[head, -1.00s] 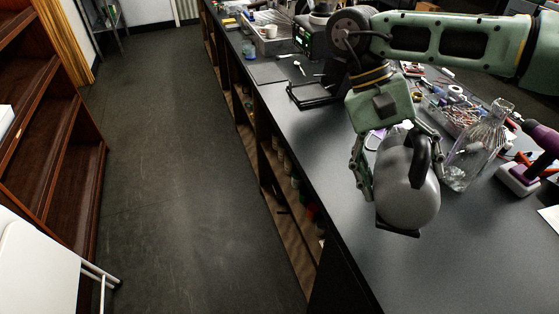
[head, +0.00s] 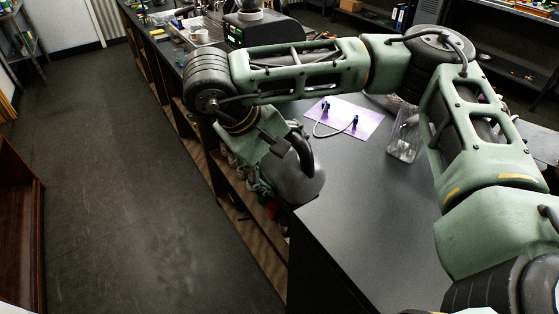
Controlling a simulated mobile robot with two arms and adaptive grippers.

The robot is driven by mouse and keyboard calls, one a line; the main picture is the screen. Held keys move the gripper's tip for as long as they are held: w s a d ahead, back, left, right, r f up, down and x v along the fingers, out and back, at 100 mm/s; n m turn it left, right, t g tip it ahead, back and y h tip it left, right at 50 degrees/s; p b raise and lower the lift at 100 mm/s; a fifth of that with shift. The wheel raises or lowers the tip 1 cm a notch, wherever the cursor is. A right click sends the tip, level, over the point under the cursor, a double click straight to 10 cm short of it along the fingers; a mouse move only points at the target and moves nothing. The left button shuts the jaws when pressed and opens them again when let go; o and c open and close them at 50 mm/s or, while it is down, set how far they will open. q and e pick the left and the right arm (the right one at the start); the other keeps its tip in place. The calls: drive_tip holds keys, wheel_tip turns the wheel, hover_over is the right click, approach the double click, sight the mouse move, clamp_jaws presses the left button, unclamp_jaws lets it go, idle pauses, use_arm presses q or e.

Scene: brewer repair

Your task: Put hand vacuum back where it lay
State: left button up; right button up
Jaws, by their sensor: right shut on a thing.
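The hand vacuum (head: 304,184) is a rounded grey body with a black loop handle. It is in the middle of the head view, beside the left edge of the dark counter (head: 365,215). My right gripper (head: 272,172) is shut on it from above and behind. One finger shows along its left side; the other is mostly hidden. The vacuum overlaps the counter's edge in the picture; I cannot tell whether it touches the top. My left gripper is not in view.
A purple sheet (head: 345,118) with a cable and small dark connectors lies behind the vacuum. Open shelves (head: 238,215) run under the counter. The near counter top is bare, and the floor at left is clear.

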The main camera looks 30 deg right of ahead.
drive_tip(key=shift+w+d+f+p, duration=0.45)
drive_tip(key=shift+w+d+f, duration=0.65)
drive_tip(key=shift+d+f, duration=0.45)
drive_tip(key=shift+w+d+f+p, duration=0.4)
drive_tip(key=shift+w+d+f, duration=0.75)
drive_tip(key=shift+d+f, duration=0.4)
drive_tip(key=shift+w+d+f+p, duration=0.45)
drive_tip(key=shift+w+d+f, duration=0.65)
drive_tip(key=shift+d+f, duration=0.45)
drive_tip(key=shift+a+f, duration=0.1)
drive_tip(key=shift+f, duration=0.5)
drive_tip(key=shift+f, duration=0.1)
drive_tip(key=o, duration=2)
drive_tip(key=shift+s+f, duration=0.1)
drive_tip(key=shift+s, duration=0.05)
